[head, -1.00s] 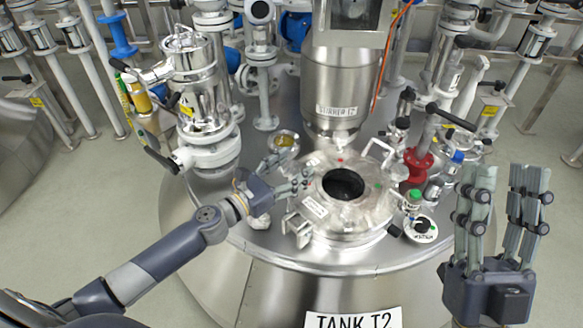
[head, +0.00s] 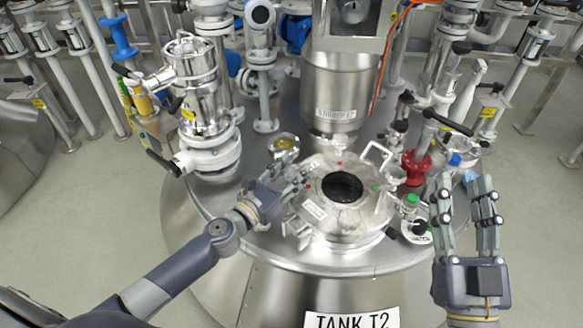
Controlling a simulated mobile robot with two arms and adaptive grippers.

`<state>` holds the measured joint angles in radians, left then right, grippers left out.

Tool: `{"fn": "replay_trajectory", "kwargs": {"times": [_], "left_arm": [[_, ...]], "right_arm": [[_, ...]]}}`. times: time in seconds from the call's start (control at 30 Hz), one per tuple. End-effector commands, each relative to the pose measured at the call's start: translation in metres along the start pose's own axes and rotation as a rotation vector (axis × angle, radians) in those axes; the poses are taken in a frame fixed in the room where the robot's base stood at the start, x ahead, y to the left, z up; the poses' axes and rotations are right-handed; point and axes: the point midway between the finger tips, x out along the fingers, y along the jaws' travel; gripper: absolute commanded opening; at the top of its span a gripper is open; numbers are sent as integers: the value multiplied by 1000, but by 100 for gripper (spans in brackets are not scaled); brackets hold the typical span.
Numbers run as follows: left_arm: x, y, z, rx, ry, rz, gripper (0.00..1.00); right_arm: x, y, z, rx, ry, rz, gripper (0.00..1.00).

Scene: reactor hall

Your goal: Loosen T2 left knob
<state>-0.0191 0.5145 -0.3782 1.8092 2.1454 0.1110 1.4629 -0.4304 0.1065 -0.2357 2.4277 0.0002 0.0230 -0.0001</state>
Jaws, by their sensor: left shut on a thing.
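Tank T2 (head: 285,278) stands in front of me, with its name plate (head: 352,318) at the bottom. My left gripper (head: 292,182) is at the left side of the manway rim. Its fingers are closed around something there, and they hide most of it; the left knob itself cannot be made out. My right gripper (head: 465,205) is raised at the right, fingers pointing up and apart, with nothing between them.
A stirrer housing (head: 335,95) rises behind the manway. A steel filter vessel (head: 195,85) stands at the left. The front of the tank top is clear.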

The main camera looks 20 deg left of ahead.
Motion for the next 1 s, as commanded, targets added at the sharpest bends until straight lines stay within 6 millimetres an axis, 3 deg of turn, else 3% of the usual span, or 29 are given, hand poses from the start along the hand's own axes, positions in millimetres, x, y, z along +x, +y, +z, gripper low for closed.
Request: {"fn": "replay_trajectory", "kwargs": {"times": [0.3, 0.53, 0.77, 1.0], "left_arm": [[0, -2, 1, -5, 2, 150, 17], [0, -2, -1, -7, 2, 284, 17], [0, -3, -3, -7, 2, 439, 17], [1, -3, -4, -4, 3, 563, 17]], "right_arm": [[-14, 8, 61, -10, -337, 17, 40], [-26, 12, 83, -13, -458, 24, 40], [-19, 10, 73, -11, -384, 19, 40], [-5, 4, 36, -6, -175, 8, 40]]}}
